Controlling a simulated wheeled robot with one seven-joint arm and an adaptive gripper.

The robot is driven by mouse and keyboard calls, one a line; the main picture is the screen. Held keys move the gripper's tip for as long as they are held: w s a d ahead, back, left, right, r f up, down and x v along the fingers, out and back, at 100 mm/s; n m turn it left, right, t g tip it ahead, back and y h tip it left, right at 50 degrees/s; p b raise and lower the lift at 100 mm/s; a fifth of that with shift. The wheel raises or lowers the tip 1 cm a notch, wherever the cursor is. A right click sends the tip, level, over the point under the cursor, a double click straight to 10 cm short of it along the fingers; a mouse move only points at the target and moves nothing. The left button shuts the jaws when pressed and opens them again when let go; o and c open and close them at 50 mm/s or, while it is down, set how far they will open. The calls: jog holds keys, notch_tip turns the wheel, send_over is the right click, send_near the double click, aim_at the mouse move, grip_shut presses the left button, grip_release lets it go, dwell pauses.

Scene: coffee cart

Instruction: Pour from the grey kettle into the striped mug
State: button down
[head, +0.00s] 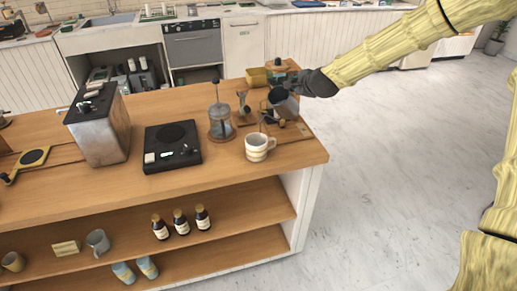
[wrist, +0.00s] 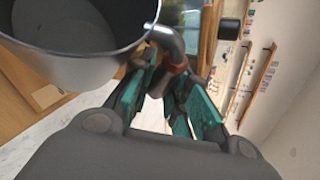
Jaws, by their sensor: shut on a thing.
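The striped mug (head: 254,148), white with pale yellowish bands, stands upright near the front right corner of the wooden counter in the head view. The grey kettle (head: 288,107) is behind it and slightly to the right, held by my gripper (head: 301,88). In the wrist view the kettle (wrist: 75,50) fills the upper left, with its round mouth and grey inside showing. My gripper (wrist: 168,92) is shut on its handle, with green finger pads on both sides. The kettle looks tilted, but its spout and any liquid cannot be made out. The mug is not visible in the wrist view.
A glass press (head: 220,122) stands left of the mug. A black scale (head: 172,147) and a metal grinder box (head: 100,125) are farther left. Small items crowd the counter behind the kettle. Open floor lies to the right.

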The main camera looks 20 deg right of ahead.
jog(key=shift+f, duration=0.1)
jog(key=shift+w+d+f+m+g+y, duration=0.1)
jog(key=shift+d+f+m+g+y, duration=0.05)
jog(key=shift+f, duration=0.25)
jog(key=shift+w+d+f+m+g+y, duration=0.1)
jog(key=shift+d+f+m+g+y, duration=0.05)
jog(key=shift+f, duration=0.25)
jog(key=shift+r, duration=0.1)
jog(key=shift+a+r, duration=0.15)
jog(key=shift+r, duration=0.2)
jog(key=shift+s+r, duration=0.1)
jog(key=shift+r, duration=0.05)
dwell(0.6)
jog(key=shift+a+r, duration=0.15)
jog(key=shift+r, duration=0.15)
jog(key=shift+r, duration=0.1)
dwell(0.4)
jog(key=shift+s+a+r+n+t+h+b, duration=0.1)
jog(key=shift+r+n+t+h+b, duration=0.2)
jog(key=shift+n+t+h, duration=0.1)
jog(key=shift+r, duration=0.1)
dwell(0.3)
